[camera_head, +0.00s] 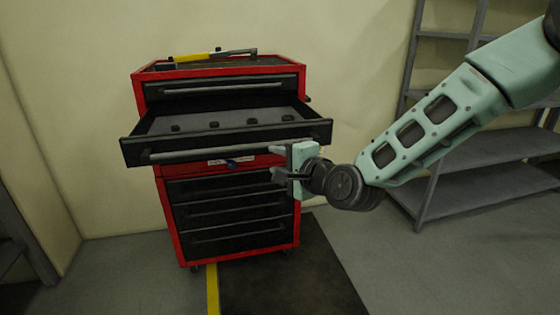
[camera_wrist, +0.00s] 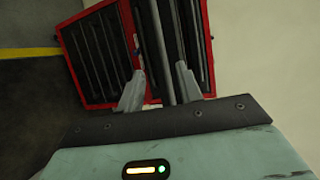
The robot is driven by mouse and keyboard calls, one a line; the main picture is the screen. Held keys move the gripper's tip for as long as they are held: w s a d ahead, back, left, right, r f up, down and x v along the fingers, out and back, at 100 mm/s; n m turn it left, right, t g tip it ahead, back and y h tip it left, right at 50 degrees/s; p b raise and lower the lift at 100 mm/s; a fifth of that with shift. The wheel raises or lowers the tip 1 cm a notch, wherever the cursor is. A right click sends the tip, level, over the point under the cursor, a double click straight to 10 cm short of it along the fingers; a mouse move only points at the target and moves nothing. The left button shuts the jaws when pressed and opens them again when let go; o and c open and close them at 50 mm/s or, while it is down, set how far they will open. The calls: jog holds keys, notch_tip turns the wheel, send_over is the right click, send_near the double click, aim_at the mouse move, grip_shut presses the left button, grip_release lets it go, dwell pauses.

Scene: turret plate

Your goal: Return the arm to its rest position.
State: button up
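My arm (camera_head: 425,130) reaches in from the right in the head view. My gripper (camera_head: 275,162) is at the right front of the red tool cabinet, near the handle of the pulled-out drawer (camera_head: 220,142). In the wrist view my gripper (camera_wrist: 158,88) shows two fingers spread apart, with the drawer's handle bar (camera_wrist: 168,50) seen between or beyond them. I cannot tell whether the fingers touch the bar. Nothing is seen held.
The red tool cabinet (camera_head: 298,195) has its second drawer out, with several small dark items inside. A yellow-handled tool (camera_head: 195,57) lies on top. Grey shelves (camera_head: 490,150) stand at the right. The floor (camera_head: 440,275) in front is clear.

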jog(key=s+d+f+n+g+h, duration=0.1)
jog(key=s+f+n+g+h, duration=0.2)
jog(key=s+n+g, duration=0.55)
jog(key=s+d+n+g+h, duration=0.1)
jog(key=s+d+n+h, duration=0.1)
jog(key=s+d, duration=0.3)
jog(key=s+d+n+g+h, duration=0.1)
jog(key=s+d+n, duration=0.3)
jog(key=s, duration=0.8)
jog(key=s+d+n+g+h+p, duration=0.1)
jog(key=s+d+n+h, duration=0.2)
jog(key=s+d, duration=0.4)
jog(key=shift+s+d+r+n+g+h, duration=0.25)
jog(key=shift+s+d+n+g+h, duration=0.15)
jog(key=shift+s, duration=0.55)
jog(key=shift+a, duration=0.2)
